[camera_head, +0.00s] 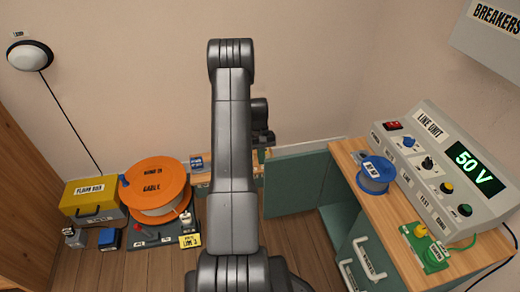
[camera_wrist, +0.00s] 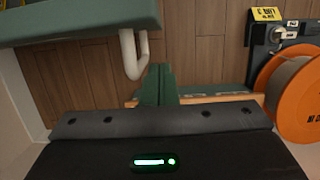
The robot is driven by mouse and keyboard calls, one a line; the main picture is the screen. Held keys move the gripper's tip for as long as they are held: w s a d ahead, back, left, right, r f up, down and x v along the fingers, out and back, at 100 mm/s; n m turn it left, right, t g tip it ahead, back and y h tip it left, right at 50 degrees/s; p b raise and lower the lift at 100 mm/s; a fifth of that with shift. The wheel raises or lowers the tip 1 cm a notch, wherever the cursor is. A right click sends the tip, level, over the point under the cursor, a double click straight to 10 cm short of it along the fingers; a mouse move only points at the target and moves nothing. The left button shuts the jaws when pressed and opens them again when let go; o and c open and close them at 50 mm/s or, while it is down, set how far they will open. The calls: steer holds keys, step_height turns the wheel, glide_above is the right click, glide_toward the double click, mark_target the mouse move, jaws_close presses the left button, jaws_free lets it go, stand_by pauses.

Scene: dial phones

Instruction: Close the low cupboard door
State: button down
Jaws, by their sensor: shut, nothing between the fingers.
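The low cupboard door (camera_head: 295,183) is a green panel standing open, swung out to the left of the green cupboard (camera_head: 338,228). In the wrist view a green panel, which looks like the door (camera_wrist: 80,20), fills the upper left, with a white bar handle (camera_wrist: 133,55) on its face. My gripper (camera_head: 262,155) is just left of the door's far top corner in the head view, partly hidden behind my arm. In the wrist view its green fingers (camera_wrist: 157,85) are shut and empty, beside the handle with a small gap showing.
The wooden worktop (camera_head: 350,160) carries a blue spool (camera_head: 376,175) and the line unit (camera_head: 440,165). An orange cable reel (camera_head: 155,187) and a yellow box (camera_head: 92,202) stand at the left. White handles (camera_head: 369,258) project from the cupboard front. Bare wooden floor lies between.

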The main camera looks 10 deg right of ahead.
steer(key=shift+s+d+r, duration=0.1)
steer(key=shift+s+r, duration=0.05)
steer(key=shift+s, duration=0.65)
steer(key=shift+s+r, duration=0.1)
steer(key=shift+s, duration=0.7)
steer(key=shift+s, duration=0.1)
